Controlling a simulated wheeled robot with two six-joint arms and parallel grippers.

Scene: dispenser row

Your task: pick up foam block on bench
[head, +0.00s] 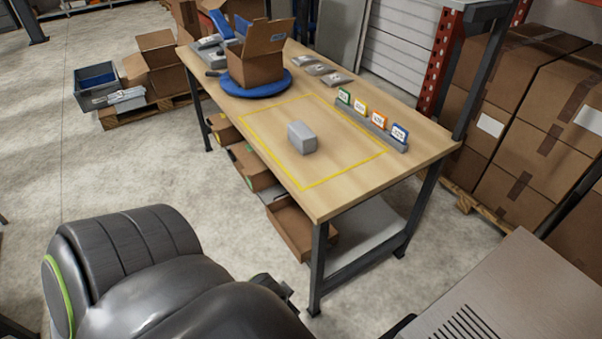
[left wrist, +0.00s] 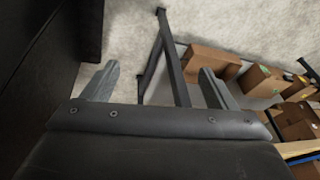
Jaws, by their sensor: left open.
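The grey foam block (head: 302,137) lies on the wooden bench top (head: 350,190), inside a yellow taped rectangle. My left arm fills the lower left of the head view, and part of my left gripper (head: 272,285) shows past it, low and short of the bench. In the left wrist view my left gripper (left wrist: 158,88) is open and empty, its two fingers well apart. That view shows floor, bench legs and the boxes under the bench, but not the block. My right gripper is not in view.
An open carton (head: 256,68) stands on a blue turntable (head: 257,86) at the bench's far end. A rail with several coloured tags (head: 372,122) runs along the right edge. Boxes (head: 290,222) sit under the bench. Stacked cartons (head: 540,110) and a red post stand right.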

